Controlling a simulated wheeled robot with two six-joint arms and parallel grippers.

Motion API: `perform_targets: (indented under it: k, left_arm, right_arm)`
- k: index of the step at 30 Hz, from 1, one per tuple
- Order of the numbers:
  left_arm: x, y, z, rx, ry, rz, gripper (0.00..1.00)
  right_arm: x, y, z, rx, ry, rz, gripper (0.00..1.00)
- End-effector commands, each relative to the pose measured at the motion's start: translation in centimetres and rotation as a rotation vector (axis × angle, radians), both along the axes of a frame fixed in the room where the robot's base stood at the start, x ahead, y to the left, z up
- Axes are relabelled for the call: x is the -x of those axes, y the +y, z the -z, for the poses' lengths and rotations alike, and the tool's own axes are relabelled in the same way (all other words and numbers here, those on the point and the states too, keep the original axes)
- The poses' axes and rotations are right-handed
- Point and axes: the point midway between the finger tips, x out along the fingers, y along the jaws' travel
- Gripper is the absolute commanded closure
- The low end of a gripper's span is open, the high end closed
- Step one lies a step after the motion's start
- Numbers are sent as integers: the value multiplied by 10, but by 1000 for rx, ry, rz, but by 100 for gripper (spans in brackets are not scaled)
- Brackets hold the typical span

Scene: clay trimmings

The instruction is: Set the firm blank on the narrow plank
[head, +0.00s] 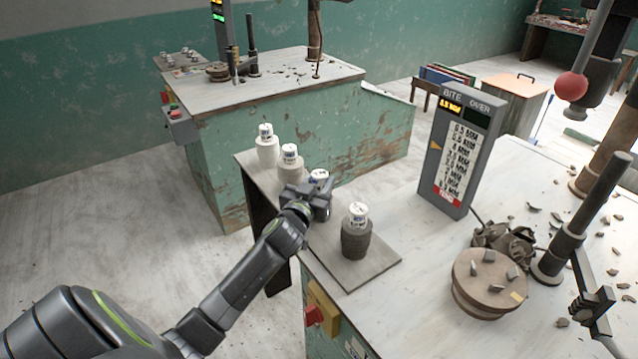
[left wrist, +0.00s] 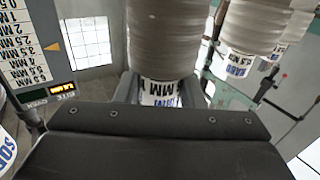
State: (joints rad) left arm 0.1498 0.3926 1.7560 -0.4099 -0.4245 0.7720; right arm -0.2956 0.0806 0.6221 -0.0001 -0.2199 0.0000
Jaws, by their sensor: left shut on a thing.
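My left gripper (head: 316,194) is shut on a pale clay blank with a white labelled top (head: 319,176), third in a line with two other pale blanks (head: 266,150) (head: 290,165). In the left wrist view the held blank (left wrist: 162,42) sits between the jaws, its label partly hidden. I cannot tell whether its base touches the surface below. A darker grey blank with a white top (head: 355,238) stands upright on a flat grey board (head: 372,268), right of the gripper. I cannot tell which surface is the narrow plank or which blank is firm.
A grey sign (head: 461,150) with a list of millimetre values stands behind the board. A round wheel head (head: 489,280), clay scraps and a dark post (head: 588,210) occupy the right. A red button box (head: 318,312) is on the bench front. Pale bench top is clear between board and sign.

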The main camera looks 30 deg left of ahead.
Motion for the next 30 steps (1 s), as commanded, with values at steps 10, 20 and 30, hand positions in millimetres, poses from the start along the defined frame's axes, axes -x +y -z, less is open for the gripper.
perform_targets:
  k: [10, 20, 30]
  left_arm:
    - [0, 0, 0, 0, 0, 0, 43]
    - [7, -1, 1, 0, 1, 0, 43]
    - [64, -12, 2, 0, 1, 0, 43]
  right_arm:
    - [3, 5, 1, -7, 4, 3, 51]
    - [5, 2, 1, -3, 7, 2, 51]
    - [5, -1, 7, 2, 8, 1, 51]
